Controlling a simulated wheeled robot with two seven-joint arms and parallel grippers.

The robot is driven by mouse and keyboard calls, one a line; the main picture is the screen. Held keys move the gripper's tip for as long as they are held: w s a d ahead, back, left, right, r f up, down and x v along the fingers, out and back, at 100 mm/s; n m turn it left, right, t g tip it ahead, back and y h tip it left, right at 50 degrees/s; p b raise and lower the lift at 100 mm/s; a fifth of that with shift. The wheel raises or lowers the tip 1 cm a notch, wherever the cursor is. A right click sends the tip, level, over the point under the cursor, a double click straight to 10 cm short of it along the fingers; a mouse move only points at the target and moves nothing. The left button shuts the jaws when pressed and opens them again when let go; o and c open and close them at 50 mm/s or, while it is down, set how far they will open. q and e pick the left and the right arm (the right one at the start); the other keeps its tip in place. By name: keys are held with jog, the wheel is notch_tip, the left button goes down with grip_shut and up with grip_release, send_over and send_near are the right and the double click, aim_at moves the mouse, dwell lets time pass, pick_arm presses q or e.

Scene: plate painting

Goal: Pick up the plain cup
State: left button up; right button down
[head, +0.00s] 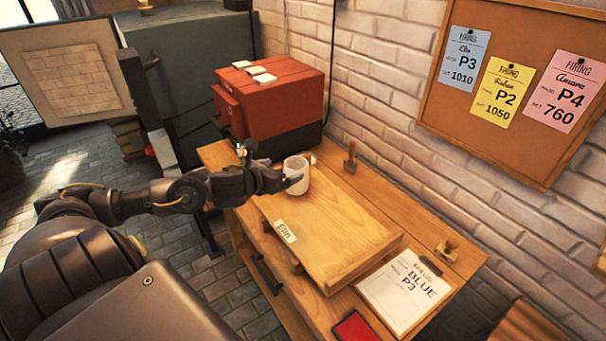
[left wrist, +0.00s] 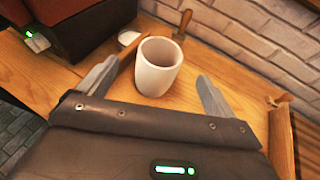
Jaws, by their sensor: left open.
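In the left wrist view the cup (left wrist: 158,66) is between and just ahead of the two grey fingertips. My left gripper (head: 290,183) reaches in from the left at the cup's near side. It is open in the left wrist view (left wrist: 158,82), with a finger on each side of the cup and no clear contact. My right gripper is not in view.
A red box (head: 280,95) with white tiles on top stands behind the cup. A wooden board (head: 330,235) labelled Elin lies in front.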

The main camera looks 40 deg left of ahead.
aim_at(302, 163)
pick_arm(q)
jog(key=p+x, duration=0.1)
jog(key=x, duration=0.3)
jog(key=shift+w+a+f+p, duration=0.1)
jog(key=shift+w+p, duration=0.2)
jog(key=p+x, duration=0.2)
jog(key=x, duration=0.3)
jog(key=shift+p, duration=0.3)
jog(key=shift+w+f, duration=0.1)
jog(key=shift+w, duration=0.2)
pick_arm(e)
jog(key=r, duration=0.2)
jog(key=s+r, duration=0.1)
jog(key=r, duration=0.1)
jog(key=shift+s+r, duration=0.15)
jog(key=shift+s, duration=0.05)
pick_arm(q)
jog(key=shift+s, duration=0.1)
